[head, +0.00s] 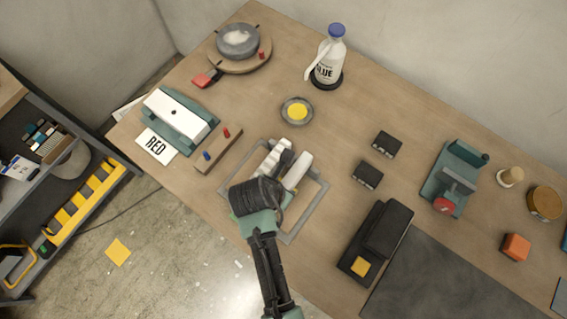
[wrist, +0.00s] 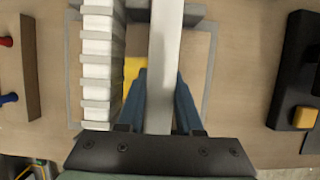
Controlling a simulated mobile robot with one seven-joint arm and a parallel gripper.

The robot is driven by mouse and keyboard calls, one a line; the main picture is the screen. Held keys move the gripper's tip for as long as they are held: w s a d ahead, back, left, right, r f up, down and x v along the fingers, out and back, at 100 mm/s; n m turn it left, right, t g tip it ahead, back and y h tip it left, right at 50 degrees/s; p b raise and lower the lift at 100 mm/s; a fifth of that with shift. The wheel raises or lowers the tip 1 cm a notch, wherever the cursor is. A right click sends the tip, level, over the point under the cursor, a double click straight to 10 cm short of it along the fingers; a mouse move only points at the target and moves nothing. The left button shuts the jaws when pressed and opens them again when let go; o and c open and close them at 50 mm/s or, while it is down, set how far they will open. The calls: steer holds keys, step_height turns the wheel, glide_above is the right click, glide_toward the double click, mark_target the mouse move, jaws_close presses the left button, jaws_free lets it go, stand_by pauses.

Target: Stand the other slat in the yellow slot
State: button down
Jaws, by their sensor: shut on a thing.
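My gripper (wrist: 164,90) is shut on a plain white slat (wrist: 163,45), with a dark blue finger on each side of it. The slat also shows in the head view (head: 299,171), right of my wrist. Left of it is a white piece with grey bands (wrist: 97,60), apart from the slat in the wrist view; it shows in the head view (head: 268,160) too. A yellow patch (wrist: 131,70) shows between the two, partly hidden by a finger; I cannot tell whether it is the slot. My arm hides the fingertips in the head view.
A grey rectangular frame (head: 316,208) lies around this spot. A wooden bar with red and blue pegs (head: 218,151) is to the left. A black device with a yellow pad (head: 380,238) is to the right. A dish with yellow content (head: 297,111) and a glue bottle (head: 328,62) stand behind.

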steer(key=shift+f, duration=0.3)
stand_by(0.5)
steer(key=shift+c, duration=2.4)
jaws_free()
steer(key=v, duration=1.3)
steer(key=shift+w+d, duration=0.1)
steer(key=w+a+r+m+t+y, duration=0.2)
steer(key=w+r+m+t, duration=0.45)
steer(key=r, duration=0.65)
steer(key=w+a+r+m+t+y, duration=0.2)
steer(key=w+r+m+t, duration=0.2)
steer(key=w+r+m, duration=0.55)
steer(key=w+d+r+m+t, duration=0.1)
steer(key=d+r+m+t, duration=0.15)
steer(key=r, duration=0.85)
steer(key=d+r+m+t, duration=0.1)
steer(key=r+m+t, duration=0.25)
steer(key=r, duration=0.85)
steer(key=s+d+r+m+t, duration=0.1)
steer(key=s+r+m+t, duration=0.2)
steer(key=r, duration=0.5)
steer(key=s+d+r+m+t+h+b, duration=0.1)
steer(key=s+d+r+m+t, duration=0.1)
steer(key=s+r, duration=0.4)
step_height(320, 180, up, 2)
steer(key=shift+d+r+m+t, duration=0.15)
steer(key=shift+d+m+t, duration=0.05)
steer(key=shift+m+t, duration=0.8)
